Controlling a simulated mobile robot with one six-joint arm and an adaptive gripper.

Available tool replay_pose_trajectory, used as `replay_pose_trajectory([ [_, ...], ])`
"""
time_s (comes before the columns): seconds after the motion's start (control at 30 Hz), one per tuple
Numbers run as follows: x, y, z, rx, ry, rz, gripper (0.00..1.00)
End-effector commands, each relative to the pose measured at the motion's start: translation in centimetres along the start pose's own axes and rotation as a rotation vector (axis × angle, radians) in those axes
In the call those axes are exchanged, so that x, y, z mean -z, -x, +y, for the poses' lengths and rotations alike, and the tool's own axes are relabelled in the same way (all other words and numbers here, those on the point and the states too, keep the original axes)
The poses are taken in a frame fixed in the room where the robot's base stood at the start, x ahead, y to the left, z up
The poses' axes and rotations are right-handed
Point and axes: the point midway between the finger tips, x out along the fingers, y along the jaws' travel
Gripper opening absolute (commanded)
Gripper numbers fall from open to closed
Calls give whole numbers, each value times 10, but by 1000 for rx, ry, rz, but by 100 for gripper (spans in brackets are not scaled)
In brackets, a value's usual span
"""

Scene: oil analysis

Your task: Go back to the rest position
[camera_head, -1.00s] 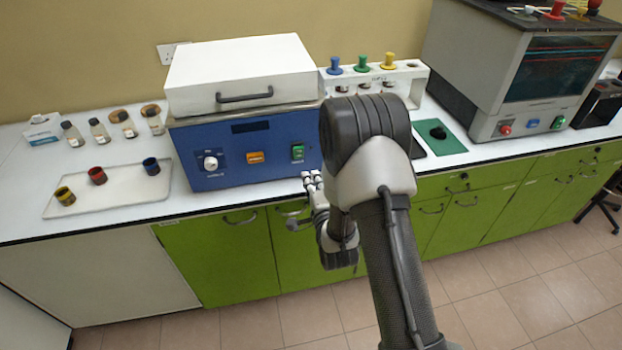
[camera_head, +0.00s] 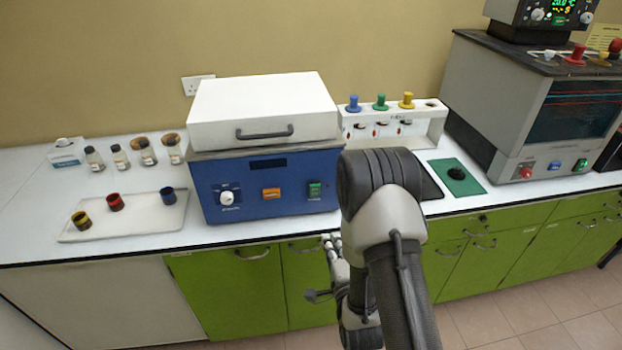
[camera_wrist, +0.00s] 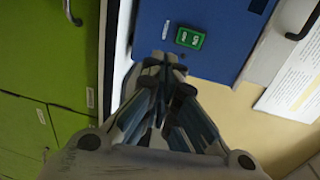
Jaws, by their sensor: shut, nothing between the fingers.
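My gripper (camera_wrist: 163,62) shows in the wrist view with its fingers together and nothing between them. It is in front of the blue front of a lab device (camera_wrist: 215,35), near a green switch (camera_wrist: 190,38). In the head view my arm rises from the bottom and bends at a dark joint. The gripper end there hangs low behind the arm, in front of the green cabinet doors, and its fingertips are mostly hidden.
A blue device (camera_head: 266,185) with a white lid stands on the white bench. Left of it are a tray (camera_head: 140,230) with three small cups and several bottles. To the right are a white rack (camera_head: 418,117), a green mat (camera_head: 468,186) and a grey oven (camera_head: 500,100).

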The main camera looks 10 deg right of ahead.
Motion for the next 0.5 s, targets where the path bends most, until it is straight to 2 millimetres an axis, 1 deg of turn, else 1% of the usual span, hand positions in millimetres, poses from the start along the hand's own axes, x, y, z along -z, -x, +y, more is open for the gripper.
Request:
replay_pose_trajectory([
  [0.13, 0, -3, -4, -7, 15, 0, 0],
  [0.23, 0, -10, -16, -39, 76, -3, 0],
  [0.33, -1, -18, -36, -104, 185, -11, 0],
  [0.4, -1, -21, -53, -161, 279, -24, 0],
  [0.5, -1, -17, -74, -249, 414, -52, 0],
])
